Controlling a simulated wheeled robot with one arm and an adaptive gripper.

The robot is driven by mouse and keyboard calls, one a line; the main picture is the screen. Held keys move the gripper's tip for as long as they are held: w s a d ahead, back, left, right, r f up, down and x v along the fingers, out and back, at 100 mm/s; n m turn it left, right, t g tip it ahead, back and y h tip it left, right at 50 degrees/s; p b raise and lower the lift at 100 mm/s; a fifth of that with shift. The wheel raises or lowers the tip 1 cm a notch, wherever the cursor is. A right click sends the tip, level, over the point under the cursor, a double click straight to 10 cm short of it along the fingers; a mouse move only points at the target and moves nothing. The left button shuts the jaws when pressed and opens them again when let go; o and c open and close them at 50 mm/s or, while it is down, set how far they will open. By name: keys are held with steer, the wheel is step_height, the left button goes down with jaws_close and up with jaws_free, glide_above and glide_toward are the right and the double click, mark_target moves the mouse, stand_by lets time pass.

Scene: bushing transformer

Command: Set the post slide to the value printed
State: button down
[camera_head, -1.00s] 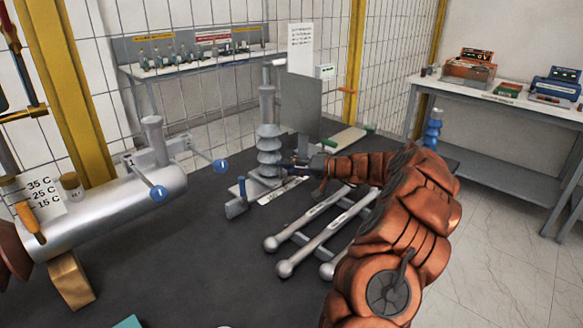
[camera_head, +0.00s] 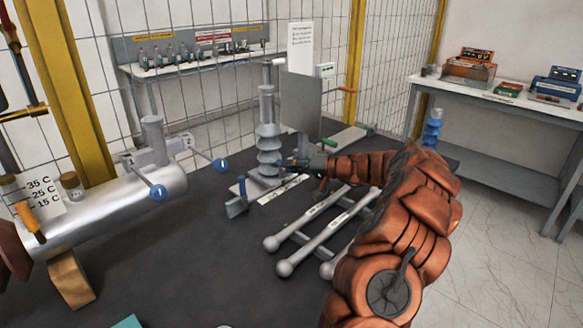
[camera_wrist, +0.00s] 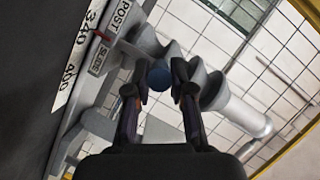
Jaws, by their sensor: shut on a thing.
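The grey ribbed post (camera_head: 267,138) stands upright on its slide base on the dark table, near the middle of the head view. In the wrist view its ribs (camera_wrist: 205,85) lie behind the fingers. My gripper (camera_wrist: 160,88) is shut on a small blue knob (camera_wrist: 158,75) in front of the post. In the head view my gripper (camera_head: 292,164) is at the post's lower right side. A white scale strip (camera_wrist: 78,55) with printed numbers and a "POST SLIDE" label (camera_wrist: 98,58) run along the base in the wrist view.
Several silver ball-ended rods (camera_head: 322,232) lie in front of the post. A silver cylinder (camera_head: 120,200) with blue-ended bars is at left. A printed sheet (camera_head: 300,48), too small to read, stands above a grey panel (camera_head: 302,102) behind the post.

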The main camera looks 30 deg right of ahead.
steer(key=shift+s+a+f+b, duration=0.1)
steer(key=shift+s+a+b, duration=0.05)
steer(key=shift+a+b, duration=0.55)
steer(key=shift+s+a+f+b, duration=0.1)
steer(key=shift+a+b, duration=0.45)
steer(key=shift+b, duration=0.25)
steer(key=shift+s+a+r+b, duration=0.1)
steer(key=shift+s+a+b, duration=0.1)
steer(key=shift+a+b, duration=0.6)
steer(key=shift+s+a+r+b, duration=0.1)
steer(key=shift+s+a+b, duration=0.1)
steer(key=shift+a+b, duration=0.55)
steer(key=shift+a, duration=0.15)
steer(key=c, duration=1)
jaws_free()
steer(key=v, duration=1.2)
